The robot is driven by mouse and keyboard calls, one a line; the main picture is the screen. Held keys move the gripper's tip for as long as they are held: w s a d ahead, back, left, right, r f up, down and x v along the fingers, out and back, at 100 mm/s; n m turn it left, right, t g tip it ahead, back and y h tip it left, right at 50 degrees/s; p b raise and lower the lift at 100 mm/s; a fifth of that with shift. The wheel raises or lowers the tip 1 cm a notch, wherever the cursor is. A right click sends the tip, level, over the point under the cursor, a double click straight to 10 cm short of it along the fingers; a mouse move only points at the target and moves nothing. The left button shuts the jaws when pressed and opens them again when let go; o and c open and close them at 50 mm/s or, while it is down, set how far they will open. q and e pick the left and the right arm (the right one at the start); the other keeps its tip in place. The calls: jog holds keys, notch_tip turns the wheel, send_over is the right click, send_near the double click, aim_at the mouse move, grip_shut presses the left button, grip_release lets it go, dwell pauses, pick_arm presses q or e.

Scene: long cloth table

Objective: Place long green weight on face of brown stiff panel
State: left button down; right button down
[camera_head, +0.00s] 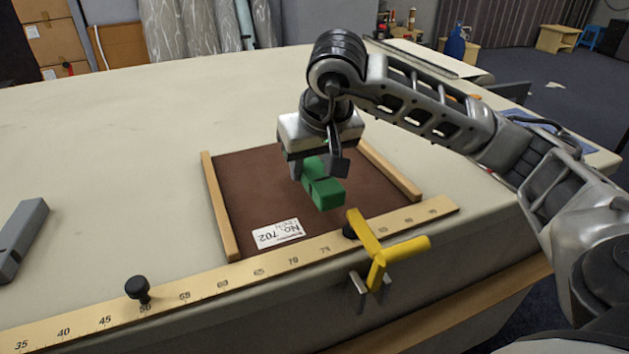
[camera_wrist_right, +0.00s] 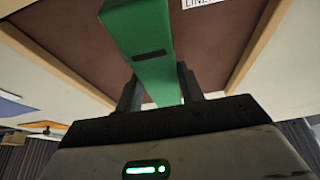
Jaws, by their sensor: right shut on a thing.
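The long green weight (camera_head: 322,190) is a green block in my right gripper (camera_head: 318,168), over the brown stiff panel (camera_head: 250,185). In the right wrist view the weight (camera_wrist_right: 142,40) runs between the two dark fingers of the right gripper (camera_wrist_right: 158,88), which are shut on it. The brown panel (camera_wrist_right: 70,30) lies behind it there. Whether the weight touches the panel or hangs just above it, I cannot tell. The panel lies flat on the table, with a white label marked 702 (camera_head: 277,234) near its front edge. My left gripper is not in view.
Wooden strips (camera_head: 219,207) flank the panel at left and right. A wooden ruler (camera_head: 205,284) with a black knob (camera_head: 138,288) runs along the front edge. A yellow-handled clamp (camera_head: 380,255) stands at the panel's front right. A grey bar (camera_head: 20,237) lies far left. The table between is clear.

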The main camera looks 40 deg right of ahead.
jog(key=f, duration=0.2)
jog(key=d+f, duration=0.1)
jog(key=shift+w+f, duration=0.15)
jog(key=shift+w, duration=0.1)
jog(key=shift+f, duration=0.35)
jog(key=shift+f, duration=0.2)
jog(key=c, duration=0.9)
grip_release()
jog(key=shift+a, duration=0.1)
